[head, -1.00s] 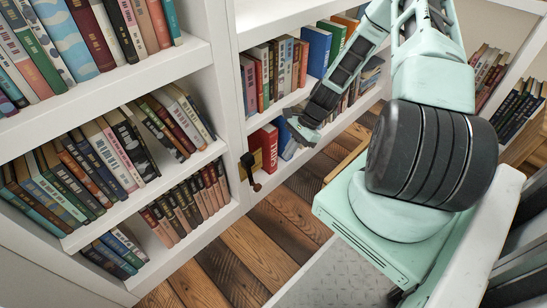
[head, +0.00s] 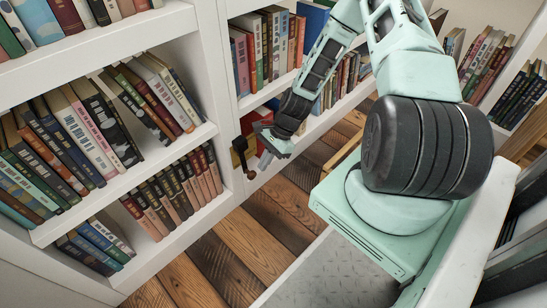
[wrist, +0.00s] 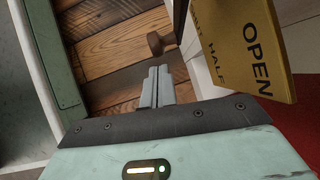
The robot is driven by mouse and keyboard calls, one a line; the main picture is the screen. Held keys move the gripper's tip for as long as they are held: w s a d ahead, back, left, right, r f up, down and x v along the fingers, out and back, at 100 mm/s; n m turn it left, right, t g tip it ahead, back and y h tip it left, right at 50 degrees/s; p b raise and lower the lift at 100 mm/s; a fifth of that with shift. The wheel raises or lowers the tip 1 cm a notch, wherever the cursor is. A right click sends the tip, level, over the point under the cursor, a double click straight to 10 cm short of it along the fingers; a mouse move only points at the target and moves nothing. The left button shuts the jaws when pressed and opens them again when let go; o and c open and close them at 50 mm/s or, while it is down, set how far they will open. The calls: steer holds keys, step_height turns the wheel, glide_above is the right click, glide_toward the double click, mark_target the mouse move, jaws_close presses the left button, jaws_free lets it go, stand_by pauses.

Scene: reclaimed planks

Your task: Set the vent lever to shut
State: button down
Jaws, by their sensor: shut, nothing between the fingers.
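The vent lever (head: 243,156) is a dark bar with a brown knob at its lower end, mounted on the white bookcase upright. In the head view it hangs downward; in the wrist view its brown knob (wrist: 156,43) shows beyond my fingertips. My gripper (head: 264,161) is just right of the lever in the head view. Its two grey fingers (wrist: 159,72) are together and empty, with a visible gap before the knob.
White bookcases (head: 208,70) full of books stand at the left and behind the lever. A red panel or book (head: 254,122) is behind my gripper. Bare plank floor (head: 225,240) lies below the lever, between the bookcase and my base.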

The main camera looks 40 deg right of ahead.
steer(key=shift+a+f, duration=0.1)
steer(key=shift+a, duration=0.35)
